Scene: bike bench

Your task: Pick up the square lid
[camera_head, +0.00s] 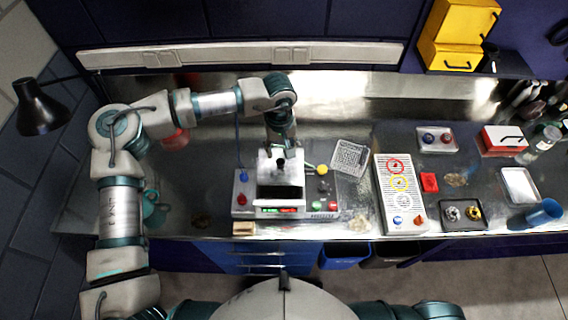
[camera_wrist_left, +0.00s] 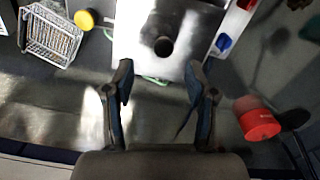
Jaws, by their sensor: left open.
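The square lid (camera_head: 268,175) is a silver-grey plate with a dark round knob (camera_wrist_left: 164,46). It sits on the device at the middle of the bench, and it also shows at the top of the left wrist view (camera_wrist_left: 135,32). My left gripper (camera_head: 281,150) is at the lid's far side in the head view, close to the knob. In the left wrist view the two fingers (camera_wrist_left: 160,78) are apart with nothing between them, and the knob lies beyond their tips. Contact with the lid cannot be told. My right gripper is out of view.
The device base (camera_head: 242,198) carries coloured buttons. A wire basket (camera_head: 350,156) stands to its right, then a pale panel (camera_head: 393,215) with coloured rings. A red item (camera_wrist_left: 258,120) is right of the fingers in the wrist view. A small wooden block (camera_head: 244,229) lies at the front edge.

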